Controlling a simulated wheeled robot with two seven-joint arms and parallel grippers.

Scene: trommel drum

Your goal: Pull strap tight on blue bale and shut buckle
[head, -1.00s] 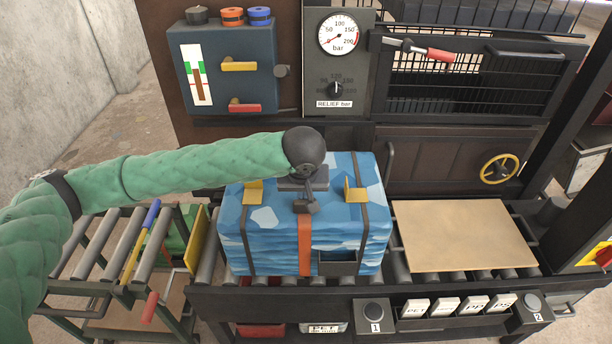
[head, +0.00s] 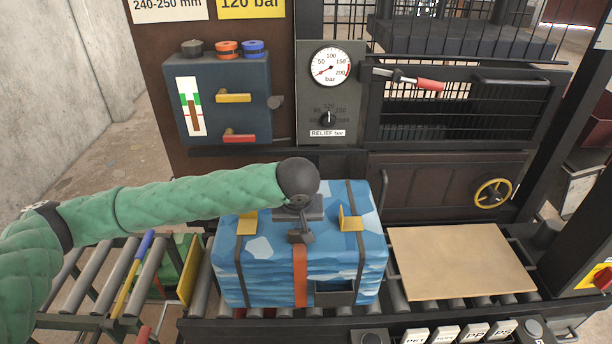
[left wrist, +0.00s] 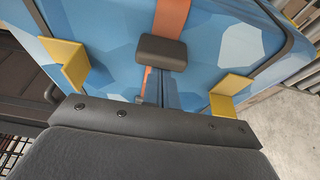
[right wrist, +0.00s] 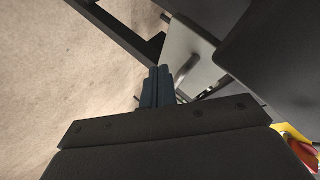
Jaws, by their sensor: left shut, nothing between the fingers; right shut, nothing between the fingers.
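The blue bale (head: 265,275) sits on the roller table with two dark bands around it. An orange strap (head: 300,275) runs down the middle of its front; it also shows in the left wrist view (left wrist: 172,18). A dark grey buckle piece (head: 301,236) is at the strap's upper end, seen as a dark block in the left wrist view (left wrist: 162,52). My left gripper (left wrist: 158,88) is shut and empty over the bale top, right behind this block, which partly hides its fingertips; contact cannot be told. My right gripper (right wrist: 158,85) is shut and empty, away from the bale.
Two yellow brackets (head: 247,223) (head: 350,220) stand on the bale top, either side of the gripper. A tan board (head: 460,262) lies on the rollers at right. A blue-grey control box (head: 226,98) and a pressure gauge (head: 330,67) are behind. A roller cart (head: 95,275) is at left.

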